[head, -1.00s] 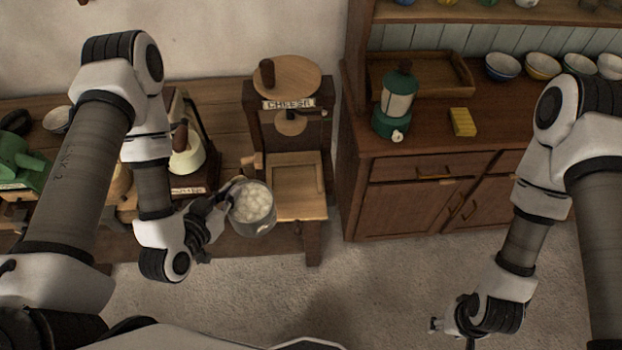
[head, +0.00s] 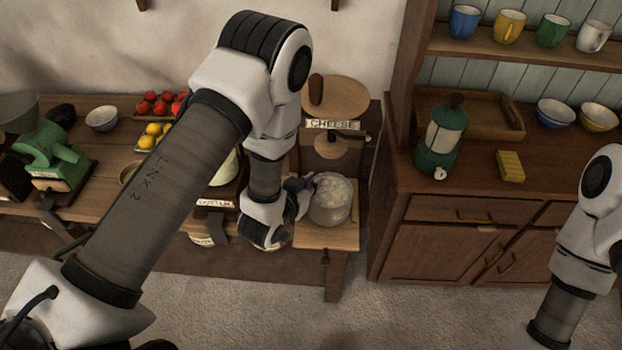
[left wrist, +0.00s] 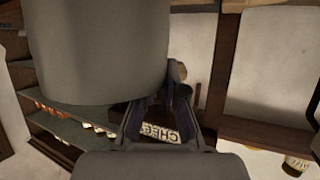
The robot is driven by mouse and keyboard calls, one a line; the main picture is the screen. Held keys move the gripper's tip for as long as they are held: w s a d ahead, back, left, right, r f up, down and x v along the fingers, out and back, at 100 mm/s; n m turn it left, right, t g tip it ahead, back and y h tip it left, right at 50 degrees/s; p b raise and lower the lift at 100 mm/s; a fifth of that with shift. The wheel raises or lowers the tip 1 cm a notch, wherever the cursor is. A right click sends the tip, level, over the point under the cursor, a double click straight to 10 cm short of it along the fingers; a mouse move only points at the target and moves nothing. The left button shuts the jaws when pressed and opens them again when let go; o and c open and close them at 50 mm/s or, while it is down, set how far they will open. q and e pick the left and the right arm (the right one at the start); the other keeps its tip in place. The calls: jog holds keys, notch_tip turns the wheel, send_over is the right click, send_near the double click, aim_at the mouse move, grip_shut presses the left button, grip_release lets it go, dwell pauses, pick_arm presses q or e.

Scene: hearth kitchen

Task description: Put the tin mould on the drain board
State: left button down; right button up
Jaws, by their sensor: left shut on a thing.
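The tin mould (head: 330,211) is a grey round tin filled with white lumps. It is upright in the head view, over the drain board (head: 318,241), the pale wooden board at the front of the cheese press (head: 335,125). I cannot tell whether its bottom touches the board. My left gripper (head: 307,190) is shut on the mould's left side. In the left wrist view the mould's grey wall (left wrist: 98,50) fills the upper left, against the gripper (left wrist: 162,108). My right gripper is outside the frames.
A butter churn stand (head: 215,205) stands left of the press, partly behind my left arm. A green grinder (head: 50,155) is further left.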

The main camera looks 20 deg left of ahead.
pick_arm(q)
jog(key=shift+f, duration=0.3)
jog(key=shift+a+f, duration=0.1)
jog(key=shift+f, duration=0.05)
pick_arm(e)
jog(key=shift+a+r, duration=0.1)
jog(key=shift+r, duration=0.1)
pick_arm(q)
jog(key=c, duration=1.3)
grip_release()
jog(key=shift+o, duration=0.2)
